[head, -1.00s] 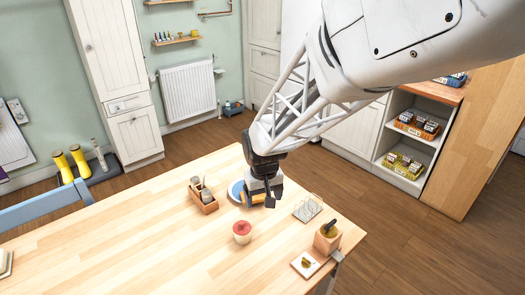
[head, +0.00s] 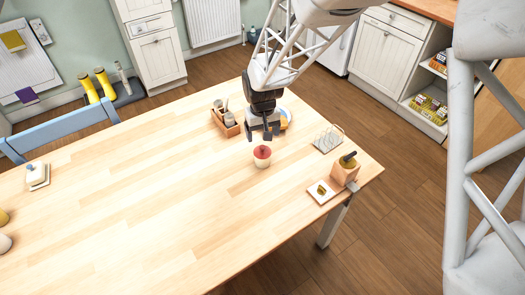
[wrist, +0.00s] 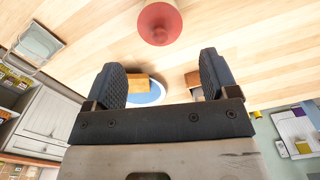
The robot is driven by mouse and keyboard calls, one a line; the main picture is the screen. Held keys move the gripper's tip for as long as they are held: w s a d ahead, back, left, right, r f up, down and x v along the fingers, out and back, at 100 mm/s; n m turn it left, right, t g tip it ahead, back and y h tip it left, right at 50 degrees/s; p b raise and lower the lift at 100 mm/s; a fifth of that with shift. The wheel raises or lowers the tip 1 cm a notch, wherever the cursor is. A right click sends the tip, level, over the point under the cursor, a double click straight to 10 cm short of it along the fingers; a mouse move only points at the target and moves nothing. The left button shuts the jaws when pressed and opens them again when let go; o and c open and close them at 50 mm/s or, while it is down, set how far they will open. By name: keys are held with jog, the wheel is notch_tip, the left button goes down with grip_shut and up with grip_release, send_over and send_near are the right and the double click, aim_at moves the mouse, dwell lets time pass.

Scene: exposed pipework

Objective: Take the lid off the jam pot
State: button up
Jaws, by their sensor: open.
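The jam pot (head: 262,162) is a small pale pot standing upright on the wooden table, with a red lid (head: 262,151) on top. My gripper (head: 261,137) is open and empty, pointing down just above and slightly behind the pot. It is apart from the lid as far as I can tell. In the wrist view its two fingers (wrist: 160,75) stand wide apart, with the lid beyond their tips.
A wooden caddy with jars (head: 226,122) stands left of my gripper. A blue-rimmed plate with bread (head: 286,117) is behind it. A wire toast rack (head: 328,138), a wooden block holder (head: 345,172) and a small white board (head: 322,192) stand right.

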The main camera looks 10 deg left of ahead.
aim_at(263, 147)
jog(key=shift+f, duration=0.95)
jog(key=shift+f, duration=2.6)
jog(key=shift+d, duration=0.1)
grip_shut()
